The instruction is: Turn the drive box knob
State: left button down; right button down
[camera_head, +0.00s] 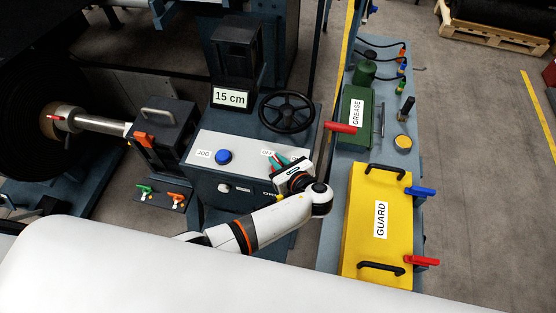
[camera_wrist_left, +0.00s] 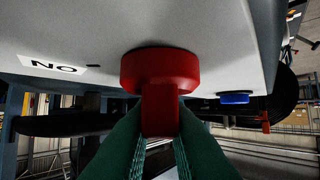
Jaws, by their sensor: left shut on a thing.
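The red drive box knob (camera_wrist_left: 160,75) sits on the light top panel (camera_wrist_left: 60,30) of the drive box. In the left wrist view, the green fingers of my left gripper (camera_wrist_left: 160,125) are shut on the knob's upright grip, one on each side. An ON label (camera_wrist_left: 53,65), upside down in the wrist view, lies to the left of the knob. My right gripper is not in view.
A blue JOG button (camera_head: 224,156) is on the same panel, left of my gripper. A black handwheel (camera_head: 287,112) and a 15 cm display (camera_head: 230,98) stand behind it. To the right are a green grease box (camera_head: 353,108) and a yellow guard (camera_head: 376,222) on a bench.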

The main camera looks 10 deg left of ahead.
pick_arm(q)
jog(key=shift+a, duration=0.1)
dwell(0.3)
jog(key=c, duration=1.4)
grip_release()
jog(key=shift+c, duration=0.2)
jog(key=b+v, duration=0.1)
jog(key=v, duration=1.1)
jog(key=shift+b, duration=0.4)
